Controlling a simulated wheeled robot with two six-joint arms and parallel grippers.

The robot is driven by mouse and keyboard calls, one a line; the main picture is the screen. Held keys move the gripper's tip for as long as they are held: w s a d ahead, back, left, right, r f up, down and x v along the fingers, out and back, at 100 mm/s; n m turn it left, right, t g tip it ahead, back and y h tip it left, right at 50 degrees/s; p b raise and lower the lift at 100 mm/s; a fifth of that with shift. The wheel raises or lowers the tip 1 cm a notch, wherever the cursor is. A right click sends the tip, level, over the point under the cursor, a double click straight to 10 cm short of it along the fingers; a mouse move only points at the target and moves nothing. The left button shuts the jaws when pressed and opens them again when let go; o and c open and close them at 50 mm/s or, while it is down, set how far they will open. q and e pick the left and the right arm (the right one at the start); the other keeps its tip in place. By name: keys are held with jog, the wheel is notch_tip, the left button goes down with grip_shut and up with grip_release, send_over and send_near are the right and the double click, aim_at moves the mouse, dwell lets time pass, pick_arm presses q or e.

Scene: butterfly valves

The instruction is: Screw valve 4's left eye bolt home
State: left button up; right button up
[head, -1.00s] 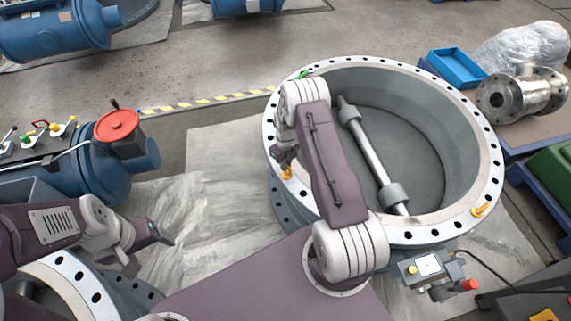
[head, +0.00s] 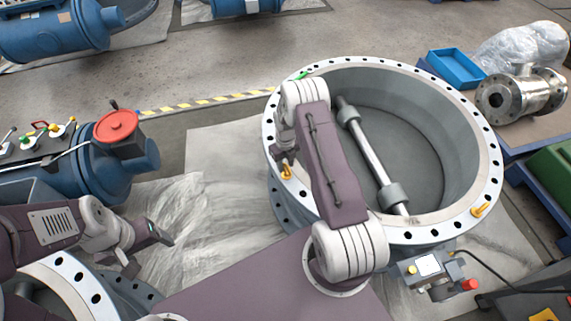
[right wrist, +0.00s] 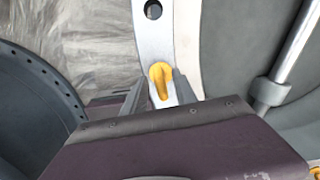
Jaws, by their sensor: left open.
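The large grey valve body (head: 487,205) stands right of centre, with a pale drilled flange on top. Its left eye bolt (head: 286,172) is yellow and stands upright on the left side of the flange. It also shows in the right wrist view (right wrist: 160,82). My right gripper (head: 285,154) points down just over this bolt. In the right wrist view its fingers (right wrist: 160,92) stand on either side of the bolt, with pale flange showing between, so it looks open. My left gripper (head: 150,250) is open and empty at the lower left, away from the bolt.
Another yellow eye bolt (head: 480,210) sits on the flange's right side. A green piece (head: 302,75) shows at its far left. A control box (head: 428,265) hangs at the front. A blue valve with a red cap (head: 117,126) stands left. Plastic sheeting (head: 215,215) covers the floor between.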

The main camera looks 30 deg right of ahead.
aim_at(286, 164)
notch_tip(286, 164, up, 9)
jog(key=shift+p, duration=0.6)
